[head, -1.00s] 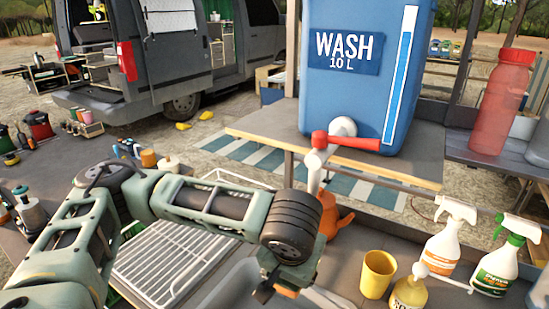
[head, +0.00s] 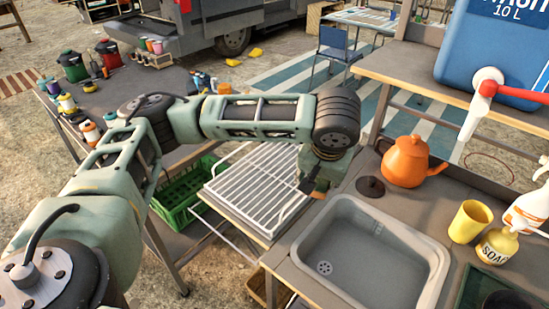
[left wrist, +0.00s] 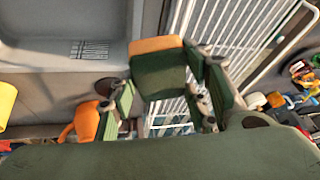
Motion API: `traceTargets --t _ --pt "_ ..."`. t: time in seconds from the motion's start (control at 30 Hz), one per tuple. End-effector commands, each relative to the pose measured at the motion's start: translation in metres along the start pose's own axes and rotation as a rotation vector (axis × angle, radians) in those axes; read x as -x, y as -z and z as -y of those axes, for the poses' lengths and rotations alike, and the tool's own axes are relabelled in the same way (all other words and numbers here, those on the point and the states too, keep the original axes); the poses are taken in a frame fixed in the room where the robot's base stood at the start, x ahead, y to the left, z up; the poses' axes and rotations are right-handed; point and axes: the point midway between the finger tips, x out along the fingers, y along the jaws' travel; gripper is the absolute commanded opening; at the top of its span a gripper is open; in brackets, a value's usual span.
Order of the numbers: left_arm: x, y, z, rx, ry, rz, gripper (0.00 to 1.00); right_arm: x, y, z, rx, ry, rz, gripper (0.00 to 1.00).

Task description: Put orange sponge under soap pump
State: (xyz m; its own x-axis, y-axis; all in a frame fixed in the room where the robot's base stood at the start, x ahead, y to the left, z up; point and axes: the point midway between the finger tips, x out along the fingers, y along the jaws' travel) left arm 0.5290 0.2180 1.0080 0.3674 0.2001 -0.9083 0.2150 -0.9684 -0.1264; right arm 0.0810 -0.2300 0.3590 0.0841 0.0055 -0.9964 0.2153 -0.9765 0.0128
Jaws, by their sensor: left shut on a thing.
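The soap pump is a yellow bottle (head: 497,246) labelled SOAP with a white pump top. It stands on the counter right of the sink, beside a yellow cup (head: 470,221). My left gripper (head: 314,190) points down over the edge between the white wire rack and the sink. It is shut on the orange sponge, whose orange edge (left wrist: 157,44) shows in the left wrist view beyond a green face. In the head view the sponge is mostly hidden; only small orange bits show at the fingertips. My right gripper is not in view.
The grey sink (head: 372,262) lies between my left gripper and the soap. An orange kettle (head: 405,163) and a dark round lid (head: 371,187) stand behind it. A spray bottle (head: 527,211) is close to the soap. The wire rack (head: 262,185) is left of the sink.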

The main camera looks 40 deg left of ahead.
Motion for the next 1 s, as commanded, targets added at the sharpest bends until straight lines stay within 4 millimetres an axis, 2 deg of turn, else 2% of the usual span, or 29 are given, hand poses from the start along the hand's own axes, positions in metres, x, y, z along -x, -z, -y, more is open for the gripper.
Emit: traceTargets --t 0.1,0.27,0.4,0.5,0.6,0.73,1.0 --pt "-0.002 0.024 0.008 0.053 0.017 0.008 0.36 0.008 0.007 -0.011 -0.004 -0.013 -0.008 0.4" --pt "-0.01 0.06 0.029 0.15 0.051 0.022 0.36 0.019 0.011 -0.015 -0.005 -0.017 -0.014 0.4" --pt "-0.025 0.092 0.061 0.268 0.095 0.043 0.36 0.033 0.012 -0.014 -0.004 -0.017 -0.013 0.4" --pt "-0.038 0.107 0.088 0.349 0.129 0.056 0.36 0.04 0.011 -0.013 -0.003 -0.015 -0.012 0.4" --pt "-0.05 0.115 0.111 0.41 0.157 0.065 0.36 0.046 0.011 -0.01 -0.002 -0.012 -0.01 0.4" --pt "-0.061 0.117 0.128 0.454 0.179 0.071 0.36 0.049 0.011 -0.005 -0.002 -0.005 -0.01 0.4" --pt "-0.103 0.1 0.127 0.464 0.186 0.072 0.36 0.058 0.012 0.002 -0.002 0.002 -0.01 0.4"
